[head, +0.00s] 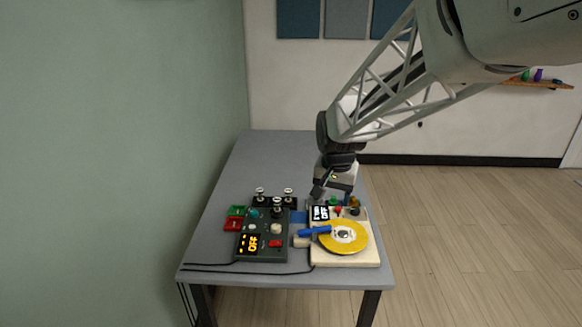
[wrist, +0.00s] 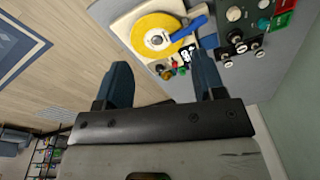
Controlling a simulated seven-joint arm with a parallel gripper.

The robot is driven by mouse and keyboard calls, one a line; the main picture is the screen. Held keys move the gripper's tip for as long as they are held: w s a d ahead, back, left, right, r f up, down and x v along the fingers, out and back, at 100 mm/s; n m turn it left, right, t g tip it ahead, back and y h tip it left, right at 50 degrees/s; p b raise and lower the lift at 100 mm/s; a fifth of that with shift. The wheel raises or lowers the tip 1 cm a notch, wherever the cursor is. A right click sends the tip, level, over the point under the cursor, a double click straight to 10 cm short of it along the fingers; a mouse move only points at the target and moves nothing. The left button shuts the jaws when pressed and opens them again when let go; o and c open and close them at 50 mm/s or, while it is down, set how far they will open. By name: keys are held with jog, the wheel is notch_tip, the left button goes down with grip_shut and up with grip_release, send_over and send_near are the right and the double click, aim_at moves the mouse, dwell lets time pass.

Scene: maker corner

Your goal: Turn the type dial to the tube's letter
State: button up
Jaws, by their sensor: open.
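A dark control box (head: 263,243) stands on the grey table, with an orange OFF display (head: 252,244), a pale round knob (head: 276,228) and a red switch (head: 275,243). Several silver-topped black pieces (head: 260,194) stand at its back; I cannot tell whether one is the tube. No letter is readable, and I cannot tell which knob is the type dial. My gripper (head: 327,194) is open and empty above the back of the pale board to the right of the box. In the wrist view its fingers (wrist: 160,75) are spread with nothing between them.
Green (head: 237,211) and red (head: 232,225) blocks sit left of the box. Cables cross the front. The table's back is clear.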

jog(key=w+a+f+m, duration=0.1)
jog(key=w+a+f, duration=0.65)
jog(key=w, duration=0.35)
jog(key=m+g, duration=0.1)
send_over(276, 227)
jog(key=f, duration=1.1)
jog(key=shift+s+d+f, duration=0.15)
jog(key=shift+d+f, duration=0.1)
jog(key=shift+f, duration=0.1)
jog(key=shift+w+a+f+m, duration=0.25)
jog(key=shift+a+f+m, duration=0.05)
jog(key=shift+f, duration=0.15)
jog(key=shift+f, duration=0.15)
jog(key=shift+f, duration=3.75)
jog(key=c, duration=0.9)
